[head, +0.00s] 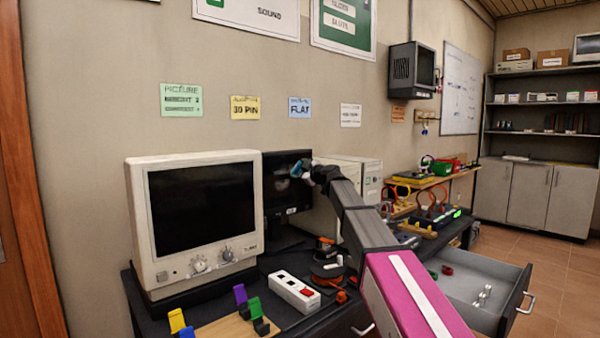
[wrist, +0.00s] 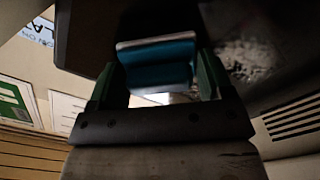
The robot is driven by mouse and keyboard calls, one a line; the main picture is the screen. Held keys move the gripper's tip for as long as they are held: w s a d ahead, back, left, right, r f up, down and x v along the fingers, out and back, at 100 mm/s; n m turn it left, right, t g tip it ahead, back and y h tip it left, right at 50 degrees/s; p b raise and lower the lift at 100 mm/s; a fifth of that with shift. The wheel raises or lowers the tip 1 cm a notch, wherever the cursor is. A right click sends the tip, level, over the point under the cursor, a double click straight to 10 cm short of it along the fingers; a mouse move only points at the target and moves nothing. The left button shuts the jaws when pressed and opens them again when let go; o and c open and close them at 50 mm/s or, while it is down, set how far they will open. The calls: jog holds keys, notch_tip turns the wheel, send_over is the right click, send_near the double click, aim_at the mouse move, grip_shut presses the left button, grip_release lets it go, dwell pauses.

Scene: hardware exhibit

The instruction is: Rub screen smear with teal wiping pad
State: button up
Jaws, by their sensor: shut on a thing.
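My gripper (head: 306,172) is at the dark flat screen (head: 273,200), at the end of my outstretched arm. It is shut on the teal wiping pad (wrist: 158,52), which sits between the two fingers in the wrist view. The pad's far face points at the screen; I cannot tell whether it touches. The screen smear (wrist: 250,58) is a mottled grey patch on the dark screen, to the right of the pad in the wrist view. In the head view the smear (head: 281,184) shows faintly just left of my gripper.
A bulky cream monitor (head: 198,212) stands close on the left, and a beige case (head: 370,176) stands behind my arm on the right. A white switch box (head: 294,290) and coloured holders are on the dark bench in front. An open drawer (head: 476,290) juts out right.

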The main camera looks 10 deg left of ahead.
jog(key=shift+v, duration=2.9)
jog(key=shift+d, duration=0.1)
jog(key=v, duration=0.2)
jog(key=shift+s+d, duration=0.3)
